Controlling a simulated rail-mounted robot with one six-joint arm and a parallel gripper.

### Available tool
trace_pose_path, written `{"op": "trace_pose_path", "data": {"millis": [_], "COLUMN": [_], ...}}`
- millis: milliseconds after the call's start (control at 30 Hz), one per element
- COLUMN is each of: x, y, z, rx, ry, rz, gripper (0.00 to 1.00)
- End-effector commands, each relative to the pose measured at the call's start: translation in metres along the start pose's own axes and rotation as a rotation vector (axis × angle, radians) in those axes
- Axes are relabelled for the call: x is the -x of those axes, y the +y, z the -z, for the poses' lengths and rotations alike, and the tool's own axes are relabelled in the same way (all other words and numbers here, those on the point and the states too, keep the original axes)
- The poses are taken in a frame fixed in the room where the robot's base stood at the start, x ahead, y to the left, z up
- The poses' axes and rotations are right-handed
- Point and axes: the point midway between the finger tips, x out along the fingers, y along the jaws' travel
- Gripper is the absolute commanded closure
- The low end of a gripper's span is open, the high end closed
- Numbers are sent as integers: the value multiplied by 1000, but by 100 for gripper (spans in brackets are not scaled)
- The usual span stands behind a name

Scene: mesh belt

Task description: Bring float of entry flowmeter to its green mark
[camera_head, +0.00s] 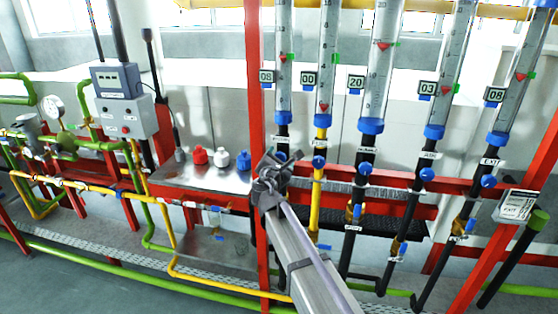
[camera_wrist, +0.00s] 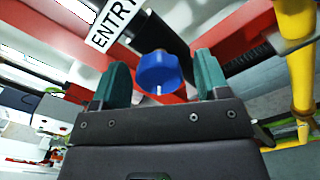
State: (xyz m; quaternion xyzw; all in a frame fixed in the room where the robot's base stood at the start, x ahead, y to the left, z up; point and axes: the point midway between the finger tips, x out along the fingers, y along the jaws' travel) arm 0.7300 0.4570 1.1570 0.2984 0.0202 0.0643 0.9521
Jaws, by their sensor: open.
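The entry flowmeter (camera_head: 284,50) is the leftmost glass tube in the head view. Its red float (camera_head: 282,86) sits below its green mark (camera_head: 291,58). A display beside it (camera_head: 266,77) seems to read 08. In the wrist view a white ENTRY label (camera_wrist: 108,28) is on a black pipe, with the blue valve knob (camera_wrist: 158,71) beside it. My gripper (camera_wrist: 159,64) is open, its two teal fingers on either side of the knob, with visible gaps. In the head view my gripper (camera_head: 279,163) covers the knob below the entry tube.
A yellow pipe (camera_head: 318,190) runs close to the right of my gripper, also in the wrist view (camera_wrist: 298,60). A red post (camera_head: 254,110) stands close on the left. Several other flowmeters stand to the right. A metal shelf (camera_head: 180,181) with small bottles is left.

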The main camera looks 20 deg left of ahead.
Motion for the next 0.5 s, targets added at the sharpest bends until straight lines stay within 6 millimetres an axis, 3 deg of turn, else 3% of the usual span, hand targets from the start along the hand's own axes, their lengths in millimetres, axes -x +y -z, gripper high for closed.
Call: {"op": "trace_pose_path", "data": {"millis": [167,500], "x": [12,92], "y": [-1,-1], "z": [0,-1], "rx": [0,0], "ry": [0,1], "rz": [-1,-2], "gripper": [31,31]}}
